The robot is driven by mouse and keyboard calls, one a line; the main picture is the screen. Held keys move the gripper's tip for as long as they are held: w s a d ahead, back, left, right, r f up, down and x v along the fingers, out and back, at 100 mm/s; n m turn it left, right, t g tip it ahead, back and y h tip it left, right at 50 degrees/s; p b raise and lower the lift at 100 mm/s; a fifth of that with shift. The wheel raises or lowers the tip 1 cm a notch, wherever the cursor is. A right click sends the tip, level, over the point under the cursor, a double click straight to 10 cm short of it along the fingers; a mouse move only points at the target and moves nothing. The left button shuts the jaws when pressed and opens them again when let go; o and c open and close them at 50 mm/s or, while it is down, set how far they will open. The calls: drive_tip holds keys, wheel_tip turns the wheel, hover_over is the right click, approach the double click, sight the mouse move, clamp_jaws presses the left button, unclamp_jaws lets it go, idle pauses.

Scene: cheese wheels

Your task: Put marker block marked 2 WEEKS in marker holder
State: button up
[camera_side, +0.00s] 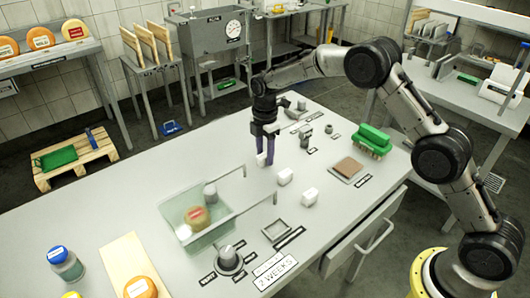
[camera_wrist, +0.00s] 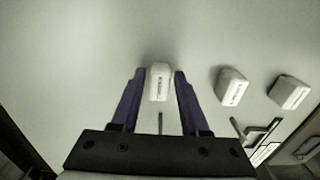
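Three white marker blocks stand in a row on the table. The first block (camera_side: 261,159) is between the fingers of my gripper (camera_side: 267,153). In the wrist view this block (camera_wrist: 159,82) has a dark label too small to read, and the fingers of my gripper (camera_wrist: 159,74) stand on either side with narrow gaps, open. The second block (camera_side: 284,177) and third block (camera_side: 309,196) stand apart to the lower right. I cannot tell which block reads 2 WEEKS. A small square grey frame (camera_side: 276,230), seemingly the marker holder, looks empty. A 2 WEEKS card (camera_side: 275,271) lies near the front edge.
A clear tank (camera_side: 187,235) holding a cheese wheel and a grey weight stands left of the frame. A grey knob-topped piece (camera_side: 228,260) is near the front edge. A green brush (camera_side: 372,139) and a brown pad (camera_side: 347,169) lie right.

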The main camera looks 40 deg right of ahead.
drive_tip(key=shift+o, duration=0.7)
wheel_tip(320, 180, up, 14)
drive_tip(key=f, duration=0.1)
drive_tip(key=s+d+r+m+t, duration=0.2)
drive_tip(key=s+r+m, duration=0.3)
drive_tip(key=s+r, duration=0.45)
drive_tip(key=s+d+r+m+t, duration=0.1)
drive_tip(key=s+m, duration=0.3)
drive_tip(key=s, duration=0.6)
drive_tip(key=s+r+m+t, duration=0.1)
drive_tip(key=s+m, duration=0.3)
drive_tip(key=s, duration=0.5)
drive_tip(key=shift+s+d+r, duration=0.4)
drive_tip(key=shift+r, duration=0.05)
drive_tip(key=shift+o, duration=0.5)
drive_tip(key=s+f+m+t, duration=0.1)
drive_tip(key=s+f+m, duration=0.4)
drive_tip(key=s, duration=0.4)
drive_tip(key=shift+s+d+f+t, duration=0.15)
drive_tip(key=shift+s+d+t, duration=0.15)
drive_tip(key=shift+s, duration=0.1)
